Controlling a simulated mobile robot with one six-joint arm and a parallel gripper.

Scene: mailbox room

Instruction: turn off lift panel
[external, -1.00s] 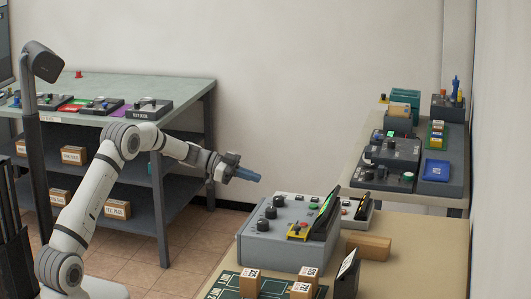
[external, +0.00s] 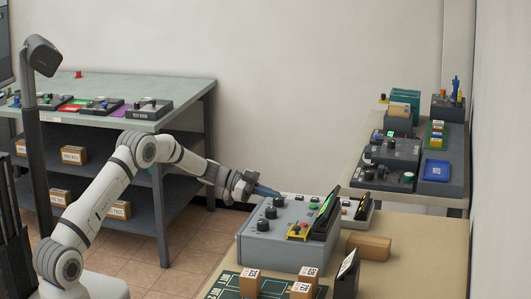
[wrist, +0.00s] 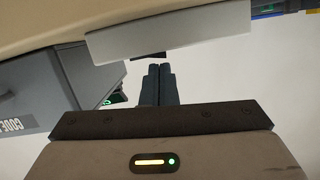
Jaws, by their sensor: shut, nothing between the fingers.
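A grey control box (external: 268,245) stands on the near table, with several black knobs (external: 264,225), a yellow plate (external: 298,231) and a tilted dark panel with a green-lit screen (external: 326,204). I cannot read which unit is the lift panel. My gripper (external: 268,191) is shut and empty, its blue fingertips at the box's back left edge, near the rearmost knob. I cannot tell if they touch it. In the wrist view the closed fingers (wrist: 158,84) point at a pale wall, with a grey box (wrist: 88,78) to their left.
A smaller control unit (external: 357,211) stands right behind the grey box. A wooden block (external: 369,246), small cartons (external: 249,283) and a dark upright device (external: 346,275) are on the near table (external: 420,262). A side table (external: 350,187) holds more devices.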

